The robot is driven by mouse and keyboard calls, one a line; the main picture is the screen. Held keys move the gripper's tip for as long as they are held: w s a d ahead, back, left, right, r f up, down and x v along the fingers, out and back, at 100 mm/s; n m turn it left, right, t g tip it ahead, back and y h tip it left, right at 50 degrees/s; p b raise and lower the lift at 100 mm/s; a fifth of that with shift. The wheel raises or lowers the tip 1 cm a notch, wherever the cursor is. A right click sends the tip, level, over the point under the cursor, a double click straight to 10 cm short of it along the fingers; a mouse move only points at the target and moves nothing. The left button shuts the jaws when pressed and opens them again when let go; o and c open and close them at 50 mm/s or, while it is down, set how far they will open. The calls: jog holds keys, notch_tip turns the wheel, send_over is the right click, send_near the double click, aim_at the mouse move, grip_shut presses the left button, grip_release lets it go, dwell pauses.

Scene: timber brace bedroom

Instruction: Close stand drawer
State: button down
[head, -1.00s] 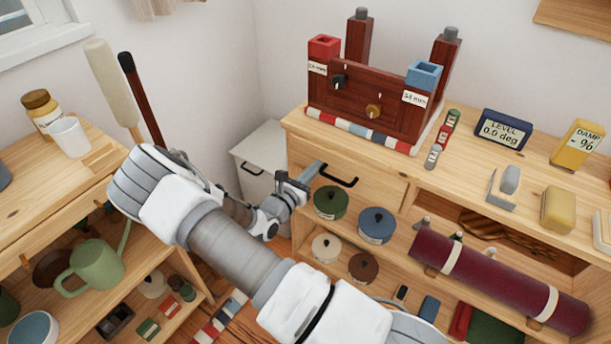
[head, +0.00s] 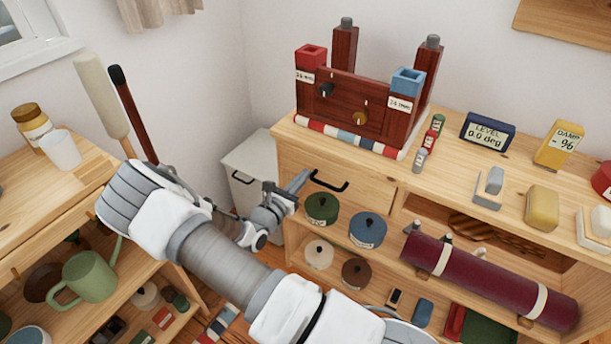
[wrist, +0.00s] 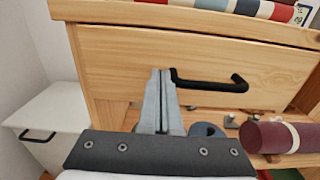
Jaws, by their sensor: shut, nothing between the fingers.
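The wooden stand (head: 470,148) is at the right in the head view. Its drawer (head: 372,190) has a pale wood front and a black bar handle (head: 329,181). In the wrist view the drawer front (wrist: 120,55) fills the upper middle and looks flush or nearly flush with the stand; I cannot tell if a small gap is left. The black handle (wrist: 212,82) is just right of my fingertips. My gripper (wrist: 160,75) is shut and empty, its tips in front of the drawer face, left of the handle. In the head view my gripper (head: 301,180) reaches the drawer's left part; contact is unclear.
A white cabinet (head: 257,165) stands left of the stand. Lidded pots (head: 367,230) and a maroon roll (head: 490,280) sit below the drawer. A red-brown wooden device (head: 352,105) stands on top. A wooden shelf unit (head: 60,215) is at the left.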

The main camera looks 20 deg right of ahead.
jog(key=p+v, duration=0.2)
jog(key=v, duration=1)
jog(key=s+d+r+m+g+y, duration=0.45)
jog(key=s+r+m+g, duration=0.6)
jog(key=r+m, duration=0.35)
jog(key=s+a+r+m+t+y, duration=0.3)
jog(key=s+r+m+y, duration=0.25)
jog(key=r, duration=0.25)
jog(key=s+a+r+m+t+y, duration=0.3)
jog(key=s+r+m+y, duration=0.25)
jog(key=s+r, duration=0.2)
notch_tip(320, 180, up, 17)
jog(key=p, duration=1.6)
jog(key=shift+h+p, duration=0.35)
jog(key=shift+h, duration=0.1)
jog(key=shift+w+g, duration=0.15)
jog(key=shift+g, duration=0.1)
